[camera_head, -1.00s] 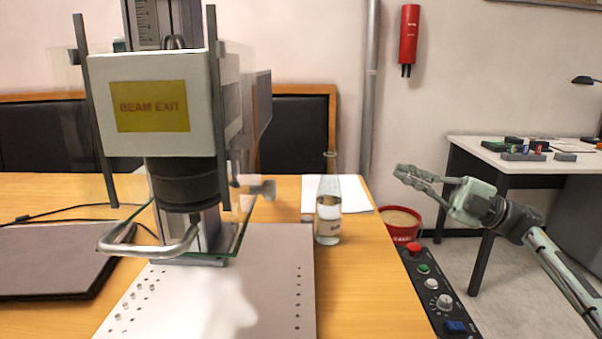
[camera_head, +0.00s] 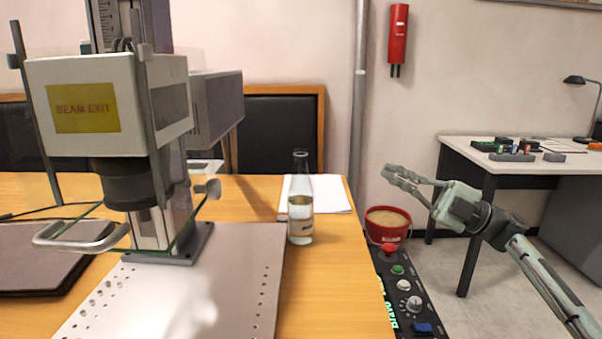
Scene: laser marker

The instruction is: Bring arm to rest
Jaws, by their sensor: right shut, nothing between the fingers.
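My right gripper (camera_head: 391,176) is shut and empty. It is in the air at the right of the head view, above and to the right of the control panel. Its arm comes in from the lower right, and its fingers point left. It appears to touch nothing. My left gripper does not show.
The laser marker (camera_head: 112,105) stands on the wooden table (camera_head: 335,270) at left, over a perforated plate (camera_head: 225,275). A glass bottle (camera_head: 301,210) stands near white paper (camera_head: 330,195). The control panel (camera_head: 405,290) runs along the table's right edge. A red bucket (camera_head: 388,230) and a side table (camera_head: 480,160) are behind.

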